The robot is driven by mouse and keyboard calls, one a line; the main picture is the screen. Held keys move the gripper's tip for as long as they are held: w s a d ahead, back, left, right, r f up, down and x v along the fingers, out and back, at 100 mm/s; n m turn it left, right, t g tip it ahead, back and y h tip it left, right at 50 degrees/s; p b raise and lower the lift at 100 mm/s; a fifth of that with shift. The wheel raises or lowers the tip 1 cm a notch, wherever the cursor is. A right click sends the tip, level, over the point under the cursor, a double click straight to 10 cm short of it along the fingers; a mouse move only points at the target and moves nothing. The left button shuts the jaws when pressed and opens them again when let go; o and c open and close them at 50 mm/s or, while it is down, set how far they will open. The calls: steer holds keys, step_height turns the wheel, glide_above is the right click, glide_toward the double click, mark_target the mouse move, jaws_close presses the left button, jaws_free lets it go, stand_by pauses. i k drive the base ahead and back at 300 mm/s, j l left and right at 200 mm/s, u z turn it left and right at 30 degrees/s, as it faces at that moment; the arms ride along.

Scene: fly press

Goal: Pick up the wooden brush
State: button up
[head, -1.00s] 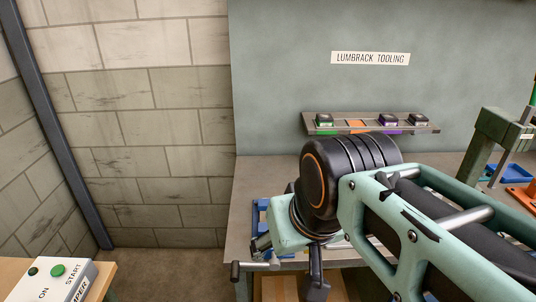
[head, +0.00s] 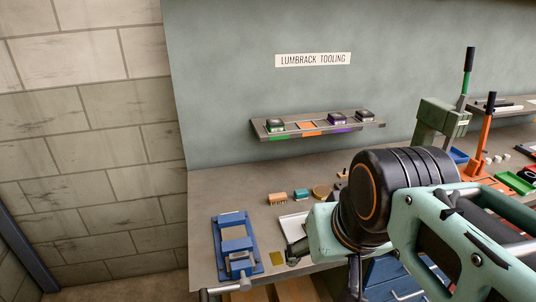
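A small wooden brush (head: 277,199) with pale bristles lies on the grey bench top, left of a teal block (head: 301,195). My arm crosses the right half of the head view, and its wrist is in front of the bench edge, to the right of and nearer than the brush. Only a dark part of my gripper (head: 355,280) shows below the wrist at the bottom of the picture. Its fingertips are hidden or cut off, so I cannot tell whether it is open or shut. It is apart from the brush.
A blue vise-like fixture (head: 236,246) stands at the bench's front left. A round wooden dish (head: 321,192) and a white tray (head: 293,226) lie near the brush. A wall shelf (head: 318,128) holds dark blocks. Green and orange presses stand at right. The back-left bench is clear.

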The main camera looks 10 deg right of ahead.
mark_target(274, 199)
steer(key=i+z, duration=0.6)
steer(key=i+l+z, duration=0.2)
steer(key=i+j, duration=0.05)
steer(key=j, duration=0.05)
